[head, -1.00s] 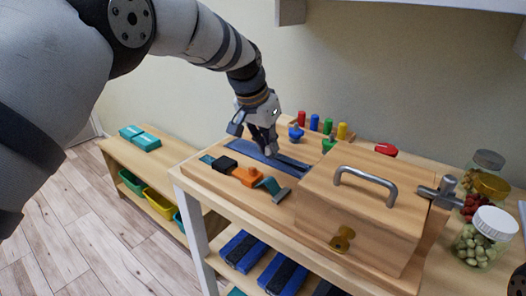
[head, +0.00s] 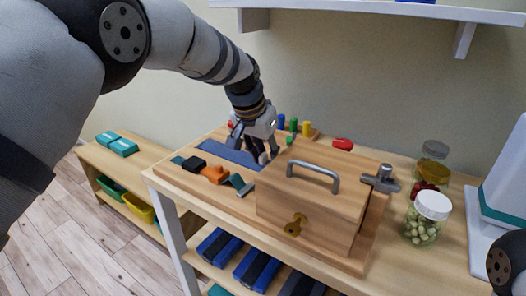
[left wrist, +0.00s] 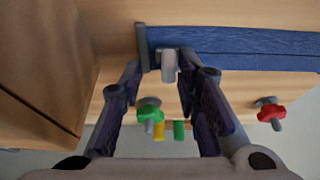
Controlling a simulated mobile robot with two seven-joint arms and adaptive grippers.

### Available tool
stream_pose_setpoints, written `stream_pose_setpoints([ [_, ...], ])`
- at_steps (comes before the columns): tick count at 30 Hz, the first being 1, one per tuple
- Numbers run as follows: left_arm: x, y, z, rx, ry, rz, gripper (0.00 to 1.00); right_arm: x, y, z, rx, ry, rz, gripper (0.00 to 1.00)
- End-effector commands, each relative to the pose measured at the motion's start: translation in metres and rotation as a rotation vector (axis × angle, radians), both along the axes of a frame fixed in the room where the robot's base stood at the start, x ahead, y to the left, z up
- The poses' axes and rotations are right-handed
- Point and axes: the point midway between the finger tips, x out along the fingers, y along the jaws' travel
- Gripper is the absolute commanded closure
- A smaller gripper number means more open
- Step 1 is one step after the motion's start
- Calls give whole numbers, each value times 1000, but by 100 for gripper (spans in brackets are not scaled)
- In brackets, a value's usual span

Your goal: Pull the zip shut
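A blue fabric zip (head: 228,154) lies on the wooden board, left of the wooden box. In the left wrist view the blue zip strip (left wrist: 240,50) runs to the right, and its light grey pull tab (left wrist: 168,66) is near a dark grey end piece at its left. The blue parts look closed together right of the tab. My left gripper (head: 263,160) is over the zip's box-side end, pointing down. In the left wrist view its fingers (left wrist: 170,85) are apart, on either side of the tab, with visible gaps. My right gripper is out of view.
The wooden box (head: 310,205) with a metal handle stands close right of my gripper. Buckles (head: 214,174) lie in front of the zip. Green (left wrist: 150,112) and red (left wrist: 270,113) knobs are behind it. Jars (head: 428,218) stand at the right.

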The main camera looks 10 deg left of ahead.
Motion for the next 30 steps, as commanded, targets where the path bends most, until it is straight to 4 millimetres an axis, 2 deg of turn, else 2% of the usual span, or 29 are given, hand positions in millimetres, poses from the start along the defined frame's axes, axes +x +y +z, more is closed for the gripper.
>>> stream_pose_setpoints([
  [8,0,3,2,4,-3,2,68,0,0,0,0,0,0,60],
  [11,-4,5,16,3,-6,3,68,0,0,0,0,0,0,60],
  [18,-28,12,76,3,-5,1,68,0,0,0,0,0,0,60],
  [21,-35,15,95,2,-5,2,68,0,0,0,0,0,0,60],
  [25,-41,17,108,2,-2,1,68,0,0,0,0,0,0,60],
  [30,-43,17,111,2,0,1,68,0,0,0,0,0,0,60],
])
